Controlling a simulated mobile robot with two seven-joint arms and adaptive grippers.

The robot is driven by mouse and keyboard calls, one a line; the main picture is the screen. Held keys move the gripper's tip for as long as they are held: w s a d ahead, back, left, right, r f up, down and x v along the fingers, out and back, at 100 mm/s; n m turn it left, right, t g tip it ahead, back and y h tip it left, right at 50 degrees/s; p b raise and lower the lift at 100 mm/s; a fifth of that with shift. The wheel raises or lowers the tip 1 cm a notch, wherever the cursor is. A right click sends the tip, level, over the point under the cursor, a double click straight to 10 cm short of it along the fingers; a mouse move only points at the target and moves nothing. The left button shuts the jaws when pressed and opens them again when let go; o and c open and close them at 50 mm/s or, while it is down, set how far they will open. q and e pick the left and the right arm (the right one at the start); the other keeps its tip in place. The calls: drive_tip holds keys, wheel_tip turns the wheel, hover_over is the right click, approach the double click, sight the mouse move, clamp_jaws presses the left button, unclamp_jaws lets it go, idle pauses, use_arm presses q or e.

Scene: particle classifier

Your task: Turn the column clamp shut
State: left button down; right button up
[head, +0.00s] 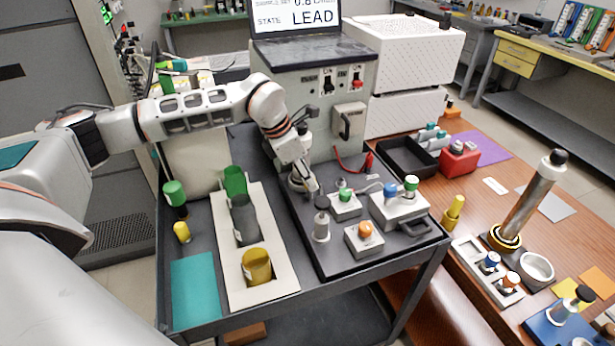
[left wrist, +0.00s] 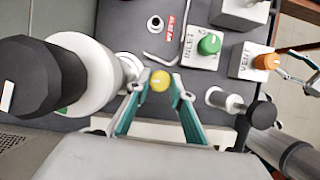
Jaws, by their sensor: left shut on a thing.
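In the left wrist view a round yellow knob (left wrist: 160,80) sits between the teal fingertips of my left gripper (left wrist: 158,88), which is shut on it. I take it for the clamp's knob. Beside it, at left, stands a white column with a large black cap (left wrist: 45,78), seen from above. In the head view my left gripper (head: 308,187) points down at the back left of the dark plate and covers most of this column and the knob. How far the clamp is turned cannot be seen. My right gripper (left wrist: 284,64) shows only at the left wrist view's right edge, its fingers apart.
Close by stand a green-knobbed INLET block (head: 345,205), an orange-knobbed VENT block (head: 364,240) and a black-topped post (head: 321,222). A white rack (head: 230,290) with cups lies left. A grey cabinet (head: 310,95) with a LEAD screen rises behind.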

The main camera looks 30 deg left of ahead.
use_arm(q)
drive_tip(key=c, duration=1.8)
unclamp_jaws()
drive_tip(key=shift+o, duration=0.2)
drive_tip(key=shift+n, duration=0.3)
